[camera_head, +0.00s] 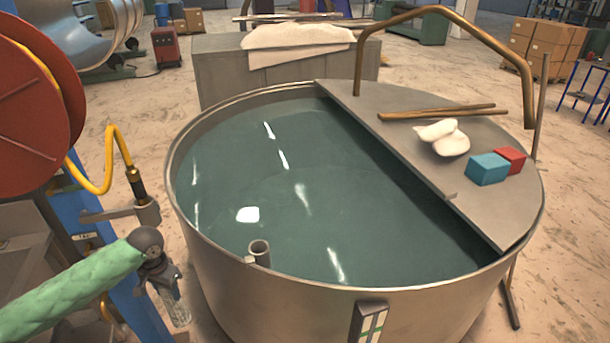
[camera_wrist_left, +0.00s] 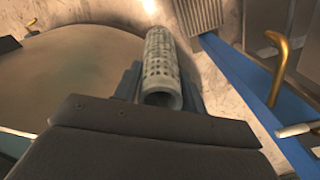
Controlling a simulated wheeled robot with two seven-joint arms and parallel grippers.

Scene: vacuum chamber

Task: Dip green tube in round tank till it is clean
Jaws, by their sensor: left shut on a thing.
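The round tank (camera_head: 185,215) is a large metal tub with dark green-blue liquid in its open part. A flat half lid (camera_head: 400,140) covers its right side. My left gripper (camera_head: 165,280) is outside the tank, left of its near wall. It is shut on the green tube, which looks grey-green and hangs down below it (camera_head: 176,306). In the left wrist view, the tube (camera_wrist_left: 162,68) has a perforated wall and an open round end, and sits between the dark fingers (camera_wrist_left: 160,95). The tube is clear of the liquid. My right gripper is out of view.
On the lid lie brown rods (camera_head: 440,111), white cloths (camera_head: 450,144), a blue block (camera_head: 487,169) and a red block (camera_head: 511,158). A bent brown pipe (camera_head: 440,10) arches over it. A short pipe (camera_head: 259,252) stands at the near rim. A red reel (camera_head: 35,110) is at left.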

